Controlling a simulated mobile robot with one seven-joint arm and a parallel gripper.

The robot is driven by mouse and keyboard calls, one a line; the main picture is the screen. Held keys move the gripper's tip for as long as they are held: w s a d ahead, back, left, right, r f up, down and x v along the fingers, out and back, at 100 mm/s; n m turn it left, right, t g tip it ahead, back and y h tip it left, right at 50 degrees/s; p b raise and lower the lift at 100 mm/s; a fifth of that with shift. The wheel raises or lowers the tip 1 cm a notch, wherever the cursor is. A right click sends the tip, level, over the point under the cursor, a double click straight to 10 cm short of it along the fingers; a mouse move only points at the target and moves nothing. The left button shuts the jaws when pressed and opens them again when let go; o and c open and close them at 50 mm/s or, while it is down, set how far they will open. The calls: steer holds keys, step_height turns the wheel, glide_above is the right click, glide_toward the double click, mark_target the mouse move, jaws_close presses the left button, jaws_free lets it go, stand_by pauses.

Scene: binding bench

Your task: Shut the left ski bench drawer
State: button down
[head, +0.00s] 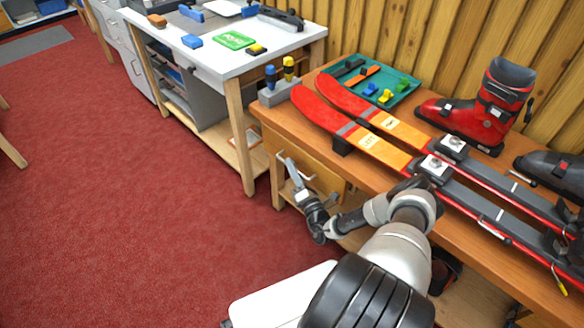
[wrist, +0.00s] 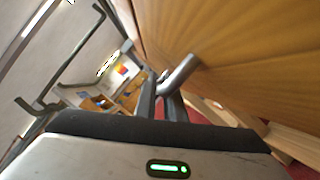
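The left ski bench drawer has a plain wooden front (head: 322,178) under the bench's left end. I cannot tell how far out it stands. Its wooden face also fills the upper right of the wrist view (wrist: 245,55). A silver bar handle (wrist: 181,73) sticks out from it. My gripper (wrist: 160,93) is at this handle, with its two dark fingers close together and the handle's end at their tips, seemingly between them. In the head view my gripper (head: 290,168) is in front of the drawer, beside its face. The contact itself is partly hidden.
The wooden ski bench (head: 275,128) carries red skis (head: 328,106), a teal tray (head: 405,97) and a red boot (head: 478,118). A white-topped workbench (head: 215,58) stands to the left. Red carpet (head: 130,230) is clear in front.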

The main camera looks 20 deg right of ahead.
mark_target(301, 162)
steer(key=d+b, duration=0.1)
steer(key=w+d, duration=0.1)
steer(key=d+b, duration=0.1)
steer(key=d, duration=0.1)
steer(key=shift+w+d+f+b, duration=0.1)
steer(key=shift+w+f+b, duration=0.05)
steer(key=shift+w+b, duration=0.2)
steer(key=shift+d+r, duration=0.25)
steer(key=c, duration=2.1)
jaws_free()
steer(key=p+v, duration=0.2)
steer(key=v, duration=1.5)
steer(key=shift+s+f, duration=0.15)
steer(key=shift+s, duration=0.05)
